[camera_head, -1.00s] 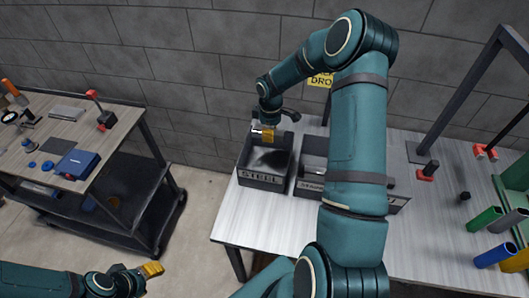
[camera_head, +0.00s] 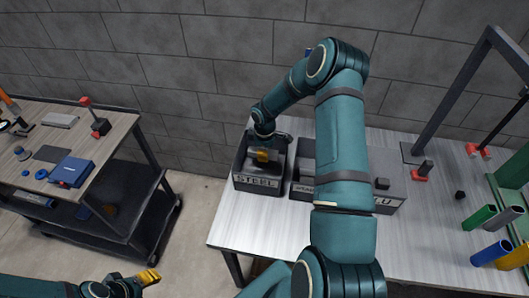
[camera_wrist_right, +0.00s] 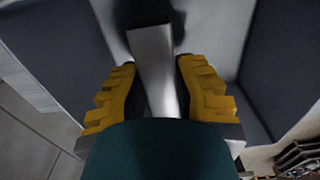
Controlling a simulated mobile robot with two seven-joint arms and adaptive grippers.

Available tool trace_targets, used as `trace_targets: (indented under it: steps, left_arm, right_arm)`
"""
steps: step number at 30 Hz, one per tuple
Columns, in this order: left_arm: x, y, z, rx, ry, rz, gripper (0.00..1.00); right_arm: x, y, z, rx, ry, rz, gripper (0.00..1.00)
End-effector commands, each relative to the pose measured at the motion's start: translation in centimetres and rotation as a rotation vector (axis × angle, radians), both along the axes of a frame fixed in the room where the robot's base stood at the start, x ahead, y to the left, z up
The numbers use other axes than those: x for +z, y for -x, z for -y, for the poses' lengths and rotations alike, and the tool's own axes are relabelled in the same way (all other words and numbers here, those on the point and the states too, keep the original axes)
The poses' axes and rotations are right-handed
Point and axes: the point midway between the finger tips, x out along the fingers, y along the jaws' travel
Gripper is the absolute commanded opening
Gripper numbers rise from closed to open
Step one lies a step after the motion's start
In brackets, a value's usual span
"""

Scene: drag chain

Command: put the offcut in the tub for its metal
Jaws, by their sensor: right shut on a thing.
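My right gripper (camera_head: 262,156) is inside the mouth of the dark tub labelled STEEL (camera_head: 258,182), pointing down. In the right wrist view its yellow fingers (camera_wrist_right: 156,85) are shut on a silvery bar-shaped offcut (camera_wrist_right: 153,60), with the tub's dark walls on both sides. Whether the offcut touches the tub floor I cannot tell. To the right stands another dark tub whose label (camera_head: 305,190) is partly hidden by my arm. A label ending in "LU" (camera_head: 382,201) shows further right. My left gripper (camera_head: 148,277) is at the lower left, away from the tubs; its opening is unclear.
The tubs stand on a pale table (camera_head: 235,222) against a grey block wall. A dark frame (camera_head: 455,95) and coloured tubes (camera_head: 480,217) are on the right.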

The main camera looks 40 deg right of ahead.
Motion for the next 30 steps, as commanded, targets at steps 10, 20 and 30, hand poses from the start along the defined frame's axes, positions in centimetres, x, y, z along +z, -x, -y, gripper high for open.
trace_targets:
  steps: [10,20,30]
  left_arm:
    - [-1.13,-0.04,0.05,0.000,-0.002,0.000,0.52]
    - [-1.13,-0.05,0.05,0.000,-0.002,0.000,0.52]
    - [-0.34,-0.02,0.02,0.000,-0.001,0.000,0.52]
  right_arm:
    - [-1.06,-0.02,-0.03,0.001,0.000,0.000,0.00]
    - [-1.06,0.00,-0.01,0.000,0.000,0.000,0.52]
    - [-0.30,0.02,-0.01,0.000,-0.001,-0.001,0.52]
